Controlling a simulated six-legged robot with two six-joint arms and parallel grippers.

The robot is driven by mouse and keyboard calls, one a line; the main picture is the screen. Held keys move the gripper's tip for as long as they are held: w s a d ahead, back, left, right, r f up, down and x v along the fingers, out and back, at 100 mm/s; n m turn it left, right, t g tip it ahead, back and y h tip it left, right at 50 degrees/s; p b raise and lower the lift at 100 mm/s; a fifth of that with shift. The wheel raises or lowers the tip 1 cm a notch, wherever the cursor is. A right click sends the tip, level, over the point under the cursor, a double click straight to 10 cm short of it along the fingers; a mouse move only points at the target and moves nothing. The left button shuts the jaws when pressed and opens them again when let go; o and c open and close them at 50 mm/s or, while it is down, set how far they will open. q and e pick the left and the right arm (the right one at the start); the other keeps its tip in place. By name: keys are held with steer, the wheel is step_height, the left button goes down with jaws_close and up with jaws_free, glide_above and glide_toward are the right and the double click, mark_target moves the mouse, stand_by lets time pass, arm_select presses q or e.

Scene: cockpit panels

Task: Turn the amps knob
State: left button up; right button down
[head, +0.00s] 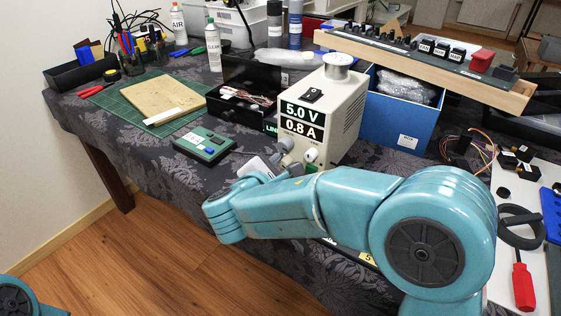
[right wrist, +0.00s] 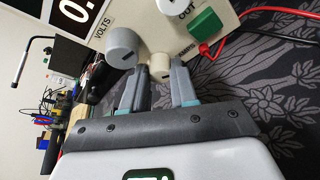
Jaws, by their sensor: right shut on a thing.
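The cream power supply (head: 330,110) stands on the table and its display reads 5.0 V and 0.8 A. In the right wrist view, a cream knob (right wrist: 160,64) sits between the fingers of my right gripper (right wrist: 159,76), which is shut on it. In the head view, my right gripper (head: 277,160) is at the panel's lower front, partly hidden by my arm. My left gripper is out of view.
A green box (head: 205,145) lies left of the supply. A blue box (head: 400,115) and a wooden rail of switches (head: 430,65) stand to the right.

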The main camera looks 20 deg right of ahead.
steer(key=n+p, duration=0.1)
steer(key=p, duration=0.2)
steer(key=n+g+h+p, duration=0.1)
steer(key=p, duration=0.2)
steer(key=shift+w+r+n, duration=0.1)
steer(key=shift+r+n, duration=0.2)
steer(key=shift+a+f+n+g+p, duration=0.1)
steer(key=shift+f+n+g+p, duration=0.15)
steer(key=shift+n+g+p, duration=0.5)
steer(key=shift+m+t, duration=0.25)
steer(key=c, duration=0.9)
jaws_free()
steer(key=shift+a+r, duration=0.1)
